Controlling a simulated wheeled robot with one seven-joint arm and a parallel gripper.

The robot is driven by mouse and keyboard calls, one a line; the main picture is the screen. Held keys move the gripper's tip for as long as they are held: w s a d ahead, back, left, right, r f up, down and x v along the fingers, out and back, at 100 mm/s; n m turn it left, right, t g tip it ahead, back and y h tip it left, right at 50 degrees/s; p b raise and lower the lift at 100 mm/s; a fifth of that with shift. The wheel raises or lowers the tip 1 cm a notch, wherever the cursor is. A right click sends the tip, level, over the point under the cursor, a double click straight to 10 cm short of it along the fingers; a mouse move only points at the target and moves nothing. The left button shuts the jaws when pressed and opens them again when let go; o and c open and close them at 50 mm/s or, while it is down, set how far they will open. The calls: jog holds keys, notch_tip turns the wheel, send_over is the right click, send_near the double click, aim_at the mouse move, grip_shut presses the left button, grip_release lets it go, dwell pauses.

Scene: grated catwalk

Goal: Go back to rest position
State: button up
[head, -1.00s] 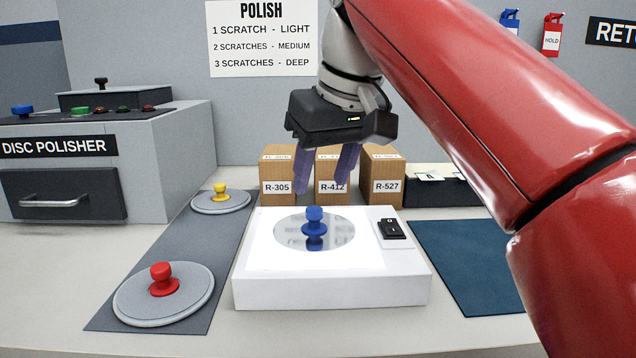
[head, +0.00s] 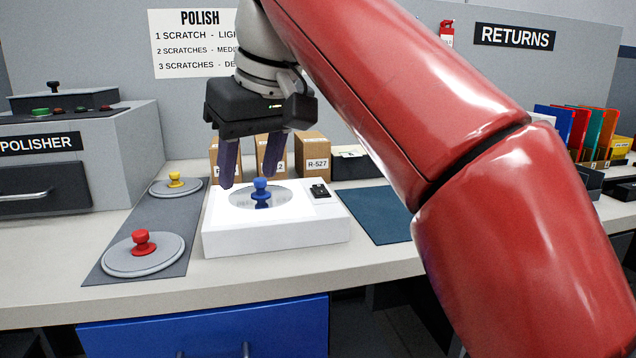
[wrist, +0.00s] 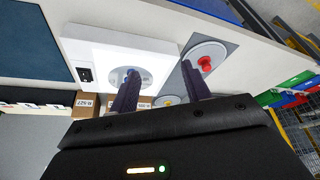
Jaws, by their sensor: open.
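My gripper (head: 250,172) is open and empty in the head view, its two purple fingers pointing down above the white light box (head: 275,241). A clear disc with a blue knob (head: 260,187) lies on the lit top of the box. The fingers look apart from the knob; the exact gap is hard to tell. In the wrist view the fingers (wrist: 160,85) are spread, with the blue-knobbed disc (wrist: 118,76) beyond the left finger.
Grey discs with a red knob (head: 142,242) and a yellow knob (head: 175,180) lie on a grey mat at left. The polisher (head: 80,160) stands behind. Boxes (head: 314,158) stand behind the light box. A blue mat (head: 377,212) is bare. Colored folders (head: 580,130) are at far right.

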jog(key=s+d+f+m+h, duration=0.1)
jog(key=s+d+f+m, duration=0.2)
jog(key=d+f, duration=0.5)
jog(key=s+d+f+m+t+h, duration=0.1)
jog(key=s+d+f+m, duration=0.2)
jog(key=f, duration=0.9)
jog(key=s+d+f+m+t+h, duration=0.1)
jog(key=s+d+f+m, duration=0.1)
jog(key=s+d+f, duration=0.5)
jog(key=d+f, duration=0.4)
jog(key=d, duration=0.1)
jog(key=shift+d+m, duration=0.35)
jog(key=shift+m, duration=0.05)
